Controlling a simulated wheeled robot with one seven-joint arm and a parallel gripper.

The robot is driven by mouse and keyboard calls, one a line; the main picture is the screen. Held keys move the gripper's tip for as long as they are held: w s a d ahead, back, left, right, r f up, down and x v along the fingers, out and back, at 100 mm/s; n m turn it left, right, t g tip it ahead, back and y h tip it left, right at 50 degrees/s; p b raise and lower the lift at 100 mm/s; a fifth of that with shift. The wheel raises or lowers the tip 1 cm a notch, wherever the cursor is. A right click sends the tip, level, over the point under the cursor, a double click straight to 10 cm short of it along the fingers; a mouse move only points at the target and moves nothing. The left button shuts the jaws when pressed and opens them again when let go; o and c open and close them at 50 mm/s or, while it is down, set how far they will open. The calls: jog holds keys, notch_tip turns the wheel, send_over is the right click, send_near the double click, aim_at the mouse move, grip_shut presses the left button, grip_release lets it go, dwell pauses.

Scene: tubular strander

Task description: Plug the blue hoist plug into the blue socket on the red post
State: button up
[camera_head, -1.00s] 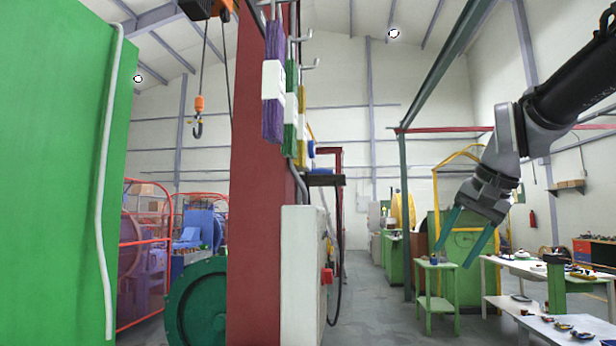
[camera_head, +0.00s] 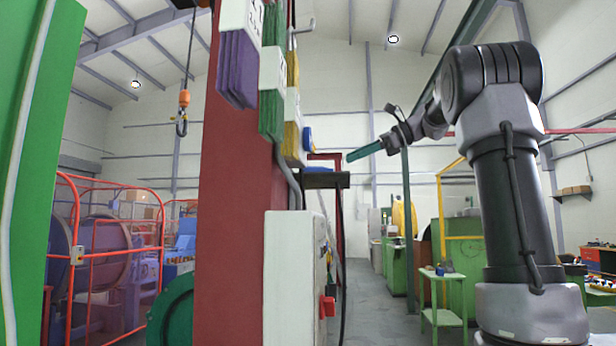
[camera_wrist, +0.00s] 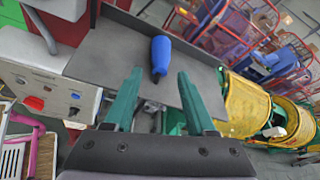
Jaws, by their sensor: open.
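The blue plug (camera_wrist: 161,56) lies on a dark grey shelf (camera_wrist: 110,60) in the wrist view. My gripper (camera_wrist: 160,74) is open, its two teal fingers pointing at the plug, which lies between and just beyond the tips. Nothing is held. In the head view my gripper (camera_head: 352,156) is right of the shelf (camera_head: 338,180), slightly above its level. A strip of blue (camera_head: 318,169) shows on the shelf top, likely the plug. A blue fitting (camera_head: 308,138) on the red post (camera_head: 232,210) is probably the socket; its face is turned away.
A white control box (camera_head: 294,275) with a red part (camera_head: 327,305) hangs below the shelf. A raised lip borders the shelf in the wrist view. Open floor (camera_head: 370,310) lies right of the post.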

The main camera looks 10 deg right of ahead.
aim_at(322, 169)
jog(key=x, duration=1)
jog(key=shift+w+a+r, duration=0.15)
jog(key=shift+a, duration=0.15)
grip_shut()
